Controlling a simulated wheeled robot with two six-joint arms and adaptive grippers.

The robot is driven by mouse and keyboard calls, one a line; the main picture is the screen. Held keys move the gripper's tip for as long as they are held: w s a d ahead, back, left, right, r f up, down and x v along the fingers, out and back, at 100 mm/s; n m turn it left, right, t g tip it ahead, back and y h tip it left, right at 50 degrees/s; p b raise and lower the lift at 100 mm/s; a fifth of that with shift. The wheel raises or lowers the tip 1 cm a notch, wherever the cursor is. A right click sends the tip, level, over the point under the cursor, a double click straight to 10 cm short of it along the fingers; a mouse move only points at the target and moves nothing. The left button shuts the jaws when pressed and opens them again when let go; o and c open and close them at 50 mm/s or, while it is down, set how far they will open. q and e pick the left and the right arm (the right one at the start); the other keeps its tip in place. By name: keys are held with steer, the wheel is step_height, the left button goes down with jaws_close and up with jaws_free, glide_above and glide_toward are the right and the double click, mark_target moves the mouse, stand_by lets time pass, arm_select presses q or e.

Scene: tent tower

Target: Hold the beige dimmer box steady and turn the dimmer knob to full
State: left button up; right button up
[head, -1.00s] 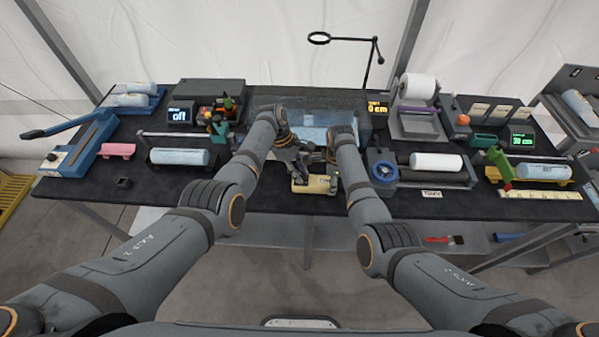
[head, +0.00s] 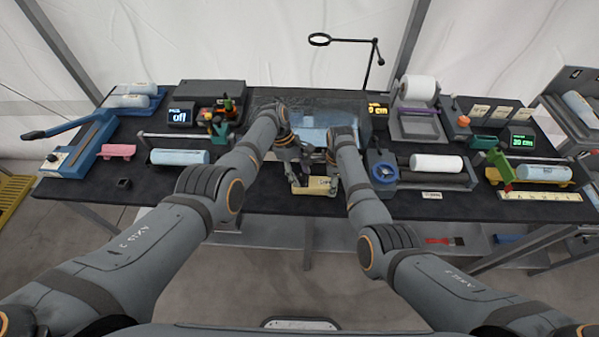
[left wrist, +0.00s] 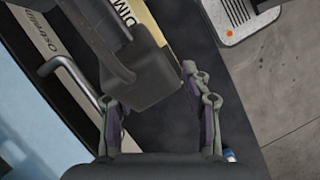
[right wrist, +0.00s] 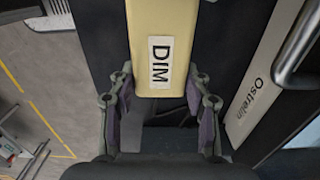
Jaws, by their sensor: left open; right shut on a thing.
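The beige dimmer box (head: 313,188) is near the front middle edge of the black table; its DIM label shows in the right wrist view (right wrist: 160,25). My right gripper (right wrist: 163,92) is shut on the box, one finger along each side. My left gripper (left wrist: 157,100) is open over the box's left part in the head view (head: 294,178). In the left wrist view a dark grey block lies between and beyond its fingers, covering part of the box; I cannot tell whether it is my right gripper or the knob. The dimmer knob is not clearly visible.
A clear glass-like case (head: 315,105) stands behind the grippers, and a display reading "off" (head: 180,117) is at left. The table's front left is mostly clear.

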mark_target(299, 177)
arm_select(q)
steer(key=v, duration=1.2)
steer(key=shift+d, duration=0.1)
